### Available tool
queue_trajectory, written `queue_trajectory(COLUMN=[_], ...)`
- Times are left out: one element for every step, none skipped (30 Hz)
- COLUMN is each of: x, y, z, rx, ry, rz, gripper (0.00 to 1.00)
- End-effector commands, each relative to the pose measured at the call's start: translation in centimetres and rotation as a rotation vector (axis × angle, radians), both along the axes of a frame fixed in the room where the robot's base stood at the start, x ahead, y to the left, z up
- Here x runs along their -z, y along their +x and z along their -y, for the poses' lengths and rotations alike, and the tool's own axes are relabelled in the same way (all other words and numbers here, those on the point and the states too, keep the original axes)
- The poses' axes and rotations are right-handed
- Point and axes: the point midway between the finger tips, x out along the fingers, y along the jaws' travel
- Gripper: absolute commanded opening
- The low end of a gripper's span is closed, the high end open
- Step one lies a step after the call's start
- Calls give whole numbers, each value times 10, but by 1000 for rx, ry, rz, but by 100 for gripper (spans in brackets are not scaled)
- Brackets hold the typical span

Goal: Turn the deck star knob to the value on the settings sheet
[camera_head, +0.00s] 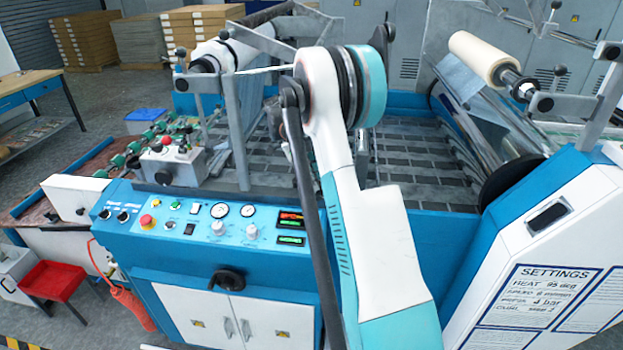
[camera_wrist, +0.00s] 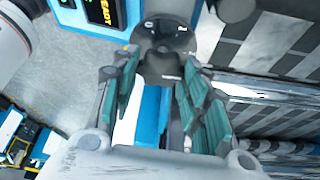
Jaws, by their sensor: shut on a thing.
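A dark round star knob (camera_wrist: 166,62) with small pale marks around it shows at the top middle of the wrist view. My gripper (camera_wrist: 160,78) has its teal-padded fingers on either side of it, shut on it. The fingers hide part of the knob, and I cannot read its pointer or value. In the head view my own arm hides the gripper and knob. The settings sheet (camera_head: 545,290) is on the white side panel at the right. It reads HEAT 95 deg and a line with 4 bar; the other lines are blurred.
The blue control panel (camera_head: 200,228) carries dials, buttons and lit displays left of my arm. A display reading READY (camera_wrist: 101,12) is close to the knob. The slatted deck (camera_head: 425,165) lies behind. A film roll (camera_head: 484,58) hangs at upper right, and a grey post (camera_head: 236,135) stands left.

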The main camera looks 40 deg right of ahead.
Motion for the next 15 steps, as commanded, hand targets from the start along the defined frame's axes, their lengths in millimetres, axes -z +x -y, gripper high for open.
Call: queue_trajectory(x=[1,1,1,1,1,1,1,1,1,1,1,1,1,1,1], y=[0,0,0,0,0,0,0,0,0,0,0,0,0,0,0], z=[-1,-1,-1,-1,-1,-1,-1,-1,-1,-1,-1,-1,-1,-1,-1], rx=[1,1,1,1,1,0,0,0,0,0,0,-1,-1,-1,-1], ry=[2,2,2,2,2,2,2,2,3,3,3,2,2,2,2], rz=[0,0,0,0,0,0,0,0,0,0,0,0,0,0,0], gripper=[18,18,18,18,18,18,18,18,44,51,57,62,62,62,62])
